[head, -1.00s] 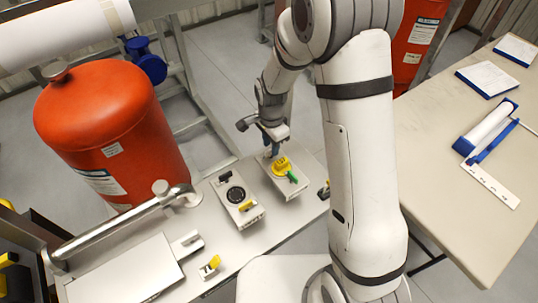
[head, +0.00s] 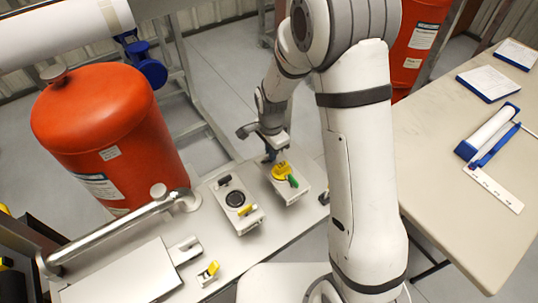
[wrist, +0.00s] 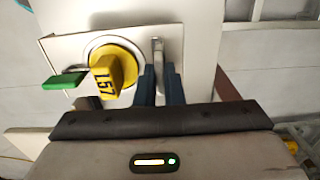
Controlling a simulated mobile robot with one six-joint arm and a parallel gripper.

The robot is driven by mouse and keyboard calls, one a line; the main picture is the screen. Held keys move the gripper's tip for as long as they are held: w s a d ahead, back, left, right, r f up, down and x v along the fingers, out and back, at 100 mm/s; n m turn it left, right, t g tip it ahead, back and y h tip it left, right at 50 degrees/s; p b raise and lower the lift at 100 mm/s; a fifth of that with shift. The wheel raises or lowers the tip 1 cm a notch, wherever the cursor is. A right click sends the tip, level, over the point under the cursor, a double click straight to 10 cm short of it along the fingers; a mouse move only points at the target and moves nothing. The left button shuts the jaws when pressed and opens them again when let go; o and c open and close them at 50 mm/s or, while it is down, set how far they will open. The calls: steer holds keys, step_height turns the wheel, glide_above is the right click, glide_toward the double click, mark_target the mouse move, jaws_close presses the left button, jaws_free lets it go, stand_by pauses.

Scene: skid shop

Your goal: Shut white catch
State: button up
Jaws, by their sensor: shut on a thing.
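A green lever (wrist: 65,81) sticks out left of the knob. In the head view, my gripper (head: 271,154) is at the far edge of the box (head: 300,192) with the yellow knob. The catch is too small and hidden there to make out.
A second box with a black dial (head: 235,198) stands left of it on the bench (head: 225,262). A red tank (head: 100,140) and a metal pipe handle (head: 115,232) are further left. A table (head: 440,160) with clipboards stands at the right.

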steer(key=shift+n+b, duration=0.45)
steer(key=shift+n, duration=1.35)
jaws_close()
steer(key=shift+n+b, duration=0.4)
steer(key=shift+n, duration=1.3)
steer(key=shift+n+b, duration=0.45)
steer(key=shift+n, duration=1.25)
